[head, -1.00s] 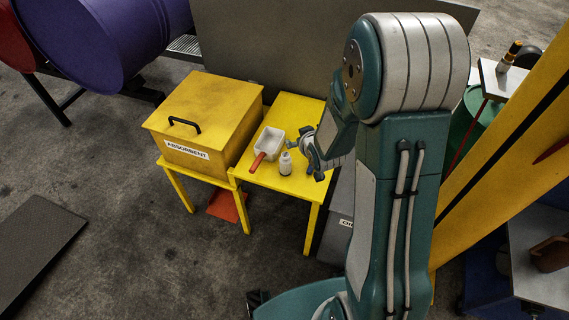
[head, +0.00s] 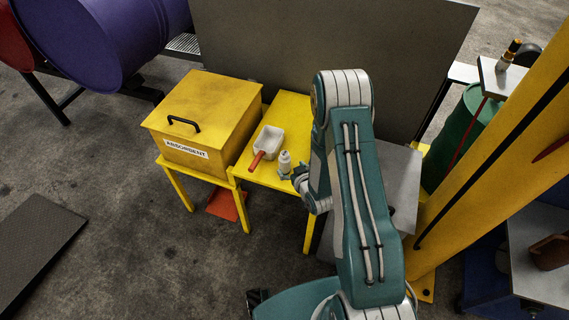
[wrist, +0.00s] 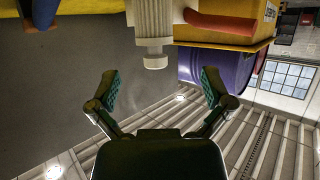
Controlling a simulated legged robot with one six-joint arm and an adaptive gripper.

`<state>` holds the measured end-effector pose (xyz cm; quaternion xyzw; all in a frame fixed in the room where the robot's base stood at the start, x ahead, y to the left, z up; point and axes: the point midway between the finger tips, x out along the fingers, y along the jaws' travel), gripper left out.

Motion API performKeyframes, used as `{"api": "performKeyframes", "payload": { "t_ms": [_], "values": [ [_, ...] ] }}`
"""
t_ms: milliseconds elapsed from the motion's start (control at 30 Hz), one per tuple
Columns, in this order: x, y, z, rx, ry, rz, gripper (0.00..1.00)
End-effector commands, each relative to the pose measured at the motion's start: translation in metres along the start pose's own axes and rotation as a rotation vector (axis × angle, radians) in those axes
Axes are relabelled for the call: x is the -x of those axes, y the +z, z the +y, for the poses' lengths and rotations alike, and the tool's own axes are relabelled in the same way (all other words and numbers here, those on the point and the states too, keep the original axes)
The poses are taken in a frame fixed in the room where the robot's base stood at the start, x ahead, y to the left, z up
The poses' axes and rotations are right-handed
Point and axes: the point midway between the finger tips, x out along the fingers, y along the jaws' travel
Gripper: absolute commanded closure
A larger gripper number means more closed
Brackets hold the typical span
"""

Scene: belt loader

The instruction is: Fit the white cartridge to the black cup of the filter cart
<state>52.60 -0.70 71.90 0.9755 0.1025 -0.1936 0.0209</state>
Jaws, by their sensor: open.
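A small white bottle-shaped piece, which looks like the white cartridge (head: 285,161), stands upright on the yellow table (head: 283,118) near its front edge. My gripper (head: 298,176) is just to its lower right in the head view. In the wrist view the scene is upside down, and the white cartridge (wrist: 153,25) hangs from the top with its narrow end down. There my gripper (wrist: 160,88) is open, its two dark fingers apart and nothing between them. The cartridge lies ahead of the fingertips, roughly centred between them. I cannot make out the black cup of the filter cart for certain.
A white scoop (head: 268,142) with a red handle lies beside the cartridge. A yellow absorbent box (head: 203,118) stands to the left. A grey panel (head: 330,50) rises behind the table. A yellow beam (head: 500,150) and green drum (head: 462,130) stand right.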

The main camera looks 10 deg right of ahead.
Motion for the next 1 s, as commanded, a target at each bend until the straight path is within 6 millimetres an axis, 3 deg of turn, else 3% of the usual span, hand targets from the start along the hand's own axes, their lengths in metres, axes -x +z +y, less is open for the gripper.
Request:
{"api": "performKeyframes", "payload": {
  "t_ms": [267,500,833,1000],
  "values": [
    [-0.027,0.001,0.002,0.0,-0.001,0.0,0.0],
    [-0.062,0.003,0.006,0.0,-0.001,0.0,0.0],
    [-0.07,0.003,0.006,-0.001,0.0,-0.002,0.0],
    [-0.07,0.003,0.006,-0.001,0.0,-0.002,0.76]
  ]
}}
